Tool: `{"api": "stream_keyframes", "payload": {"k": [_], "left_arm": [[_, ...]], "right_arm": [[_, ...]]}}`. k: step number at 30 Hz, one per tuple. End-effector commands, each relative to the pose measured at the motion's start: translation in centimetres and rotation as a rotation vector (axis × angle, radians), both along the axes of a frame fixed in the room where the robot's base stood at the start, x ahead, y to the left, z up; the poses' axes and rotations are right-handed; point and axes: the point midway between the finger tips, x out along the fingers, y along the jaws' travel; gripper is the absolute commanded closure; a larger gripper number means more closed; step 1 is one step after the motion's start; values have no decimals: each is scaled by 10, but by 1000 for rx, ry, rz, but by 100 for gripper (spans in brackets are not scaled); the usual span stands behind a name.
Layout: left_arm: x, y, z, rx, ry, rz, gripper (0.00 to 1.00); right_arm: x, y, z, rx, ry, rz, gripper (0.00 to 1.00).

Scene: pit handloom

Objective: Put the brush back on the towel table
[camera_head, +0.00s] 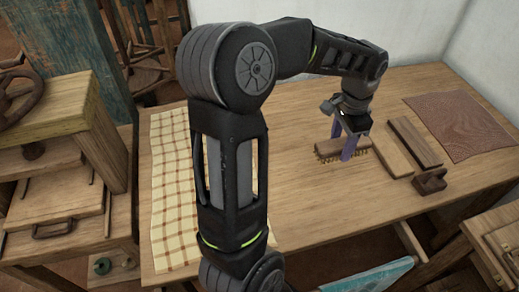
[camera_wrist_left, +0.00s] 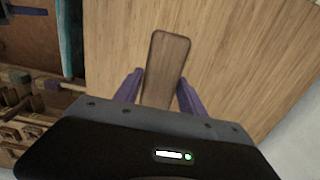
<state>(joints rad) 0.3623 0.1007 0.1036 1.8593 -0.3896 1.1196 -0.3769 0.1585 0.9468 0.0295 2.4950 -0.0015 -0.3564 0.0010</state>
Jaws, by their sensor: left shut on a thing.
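The brush (camera_head: 330,148), a wooden block with bristles underneath, is at the wooden table (camera_head: 310,200), bristles down. I cannot tell whether the bristles touch the top. My left gripper (camera_head: 348,152) points down with its purple fingers shut on the brush. In the left wrist view, the brush's wooden back (camera_wrist_left: 167,62) lies between the two fingers of the gripper (camera_wrist_left: 158,92). A cream checked towel (camera_head: 170,190) lies along the left part of the table. My right gripper is not in view.
Two wooden blocks (camera_head: 415,143), a small dark wooden piece (camera_head: 429,181) and a brown cloth (camera_head: 458,128) lie right of the brush. White walls stand behind the table. A wooden cabinet (camera_head: 60,195) stands at the left. The table's middle front is clear.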

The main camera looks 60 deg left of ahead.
Motion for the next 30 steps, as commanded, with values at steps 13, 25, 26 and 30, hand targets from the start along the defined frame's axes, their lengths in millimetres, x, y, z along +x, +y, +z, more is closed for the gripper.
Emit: {"api": "stream_keyframes", "payload": {"k": [13,25,26,30], "left_arm": [[-1,1,2,-1,0,-5,90],[-2,0,-51,-2,4,-4,90],[-2,1,-55,-1,2,-4,90],[-1,1,-62,0,0,-4,90]], "right_arm": [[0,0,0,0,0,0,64],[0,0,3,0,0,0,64],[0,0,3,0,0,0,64],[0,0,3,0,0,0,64]]}}
